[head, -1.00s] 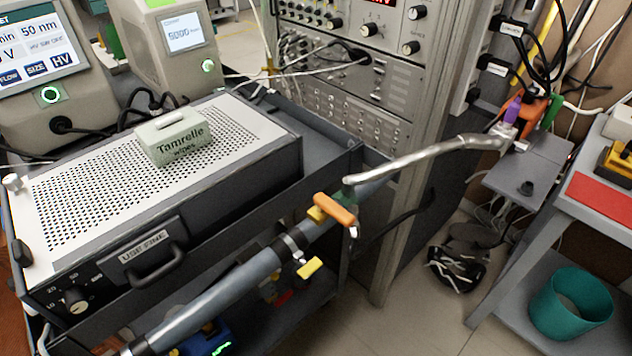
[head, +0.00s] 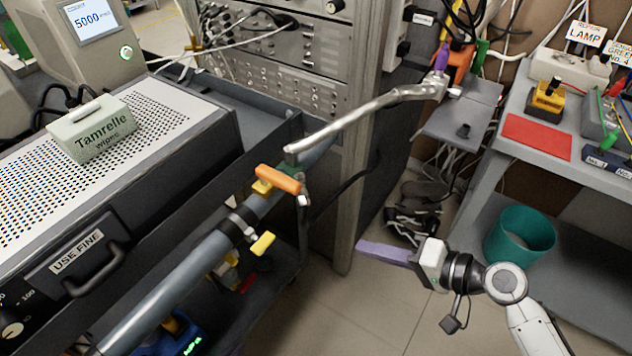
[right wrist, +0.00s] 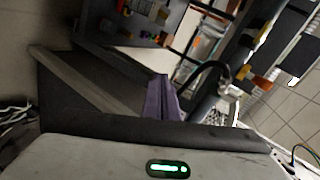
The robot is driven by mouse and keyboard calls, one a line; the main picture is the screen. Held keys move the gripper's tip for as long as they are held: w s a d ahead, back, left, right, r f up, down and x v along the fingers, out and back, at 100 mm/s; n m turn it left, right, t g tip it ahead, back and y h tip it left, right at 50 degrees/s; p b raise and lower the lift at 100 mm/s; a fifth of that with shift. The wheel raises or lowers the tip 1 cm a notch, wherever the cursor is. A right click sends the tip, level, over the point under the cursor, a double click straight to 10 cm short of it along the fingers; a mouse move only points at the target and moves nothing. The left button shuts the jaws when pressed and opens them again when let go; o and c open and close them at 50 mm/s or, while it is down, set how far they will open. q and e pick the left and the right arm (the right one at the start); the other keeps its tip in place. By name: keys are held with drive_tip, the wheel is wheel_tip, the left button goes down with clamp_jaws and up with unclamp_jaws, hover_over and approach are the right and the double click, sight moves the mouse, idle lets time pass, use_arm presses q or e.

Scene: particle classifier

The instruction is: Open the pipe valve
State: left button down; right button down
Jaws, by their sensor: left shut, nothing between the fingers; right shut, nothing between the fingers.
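The grey pipe (head: 180,285) runs diagonally along the cart's side. Its valve has an orange lever handle (head: 278,179) that lies across the pipe's upper part. A smaller yellow handle (head: 263,243) sticks out lower, beside a dark clamp. My right gripper (head: 362,246) has purple fingers, shut and empty, pointing left. It is apart from the valve, to the right of and below the orange handle. Its purple fingers also show in the right wrist view (right wrist: 162,97), with the pipe beyond them.
A silvery bent tube (head: 350,118) extends from above the valve toward the back right. A perforated box (head: 150,120) with a wipes box (head: 92,128) stands on the cart. A shelf table (head: 485,165) and teal bin (head: 520,235) are at right.

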sight(278, 179)
drive_tip(key=w+r+y, duration=0.1)
drive_tip(key=r+y, duration=0.2)
drive_tip(key=r, duration=0.5)
drive_tip(key=w+r+g+y, duration=0.1)
drive_tip(key=w+r+y, duration=0.1)
drive_tip(key=r, duration=0.6)
drive_tip(key=shift+w+d+r+y+b, duration=0.2)
drive_tip(key=shift+d+r+y+b, duration=0.1)
drive_tip(key=shift+d+y+b, duration=0.15)
drive_tip(key=shift+a, duration=0.15)
drive_tip(key=a+p, duration=0.2)
drive_tip(key=a, duration=0.9)
drive_tip(key=shift+w+a+p, duration=0.25)
drive_tip(key=shift+a+p, duration=0.05)
drive_tip(key=shift+p, duration=0.05)
drive_tip(key=shift+s+a+m, duration=0.1)
drive_tip(key=shift+a+m, duration=0.05)
drive_tip(key=shift+m, duration=0.15)
